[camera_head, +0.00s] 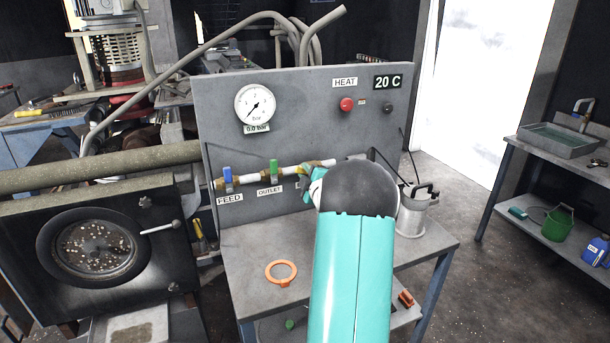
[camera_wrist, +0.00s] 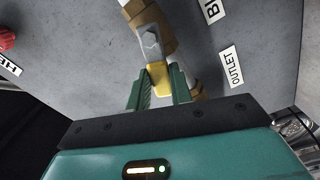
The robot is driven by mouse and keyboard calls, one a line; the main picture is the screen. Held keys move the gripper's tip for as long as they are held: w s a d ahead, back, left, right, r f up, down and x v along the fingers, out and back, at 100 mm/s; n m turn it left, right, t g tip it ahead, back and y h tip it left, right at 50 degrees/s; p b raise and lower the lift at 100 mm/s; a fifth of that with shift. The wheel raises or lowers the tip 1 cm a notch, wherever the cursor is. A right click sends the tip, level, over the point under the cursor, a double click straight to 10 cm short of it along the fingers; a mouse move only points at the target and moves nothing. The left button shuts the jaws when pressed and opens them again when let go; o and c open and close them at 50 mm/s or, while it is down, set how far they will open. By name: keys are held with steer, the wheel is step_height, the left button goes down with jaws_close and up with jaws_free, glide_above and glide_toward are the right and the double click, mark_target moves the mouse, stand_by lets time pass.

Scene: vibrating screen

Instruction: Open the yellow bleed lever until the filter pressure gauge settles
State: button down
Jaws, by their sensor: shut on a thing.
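The yellow bleed lever (camera_wrist: 158,76) shows in the wrist view on a brass valve (camera_wrist: 152,30). My gripper (camera_wrist: 160,88) has its two green fingers on either side of the lever and is shut on it. In the head view my teal arm covers most of the gripper and the bleed valve. The round filter pressure gauge (camera_head: 255,104) is on the grey panel, with a 0.0 bar readout (camera_head: 256,128) under it. A blue feed lever (camera_head: 227,174) and a green outlet lever (camera_head: 274,169) stand upright on the same pipe.
An orange ring (camera_head: 281,272) lies on the bench (camera_head: 240,240) below the panel. A metal can (camera_head: 417,212) stands at the bench's right. A red knob (camera_head: 346,104) and a 20 C display (camera_head: 387,82) are on the panel. A round-windowed machine (camera_head: 100,250) is at the left.

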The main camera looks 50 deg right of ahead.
steer(key=shift+s+d+r+m, duration=0.45)
steer(key=shift+d+m, duration=0.15)
steer(key=shift+m, duration=1.75)
steer(key=shift+s+d+r+m, duration=0.3)
steer(key=shift+d+r+m, duration=0.25)
steer(key=shift+m, duration=1.75)
steer(key=shift+s+d+r+m, duration=0.4)
steer(key=shift+d+m, duration=0.3)
steer(key=shift+m, duration=1.65)
steer(key=c, duration=1.2)
jaws_free()
steer(key=shift+c, duration=0.2)
steer(key=v, duration=1.4)
steer(key=shift+w, duration=0.15)
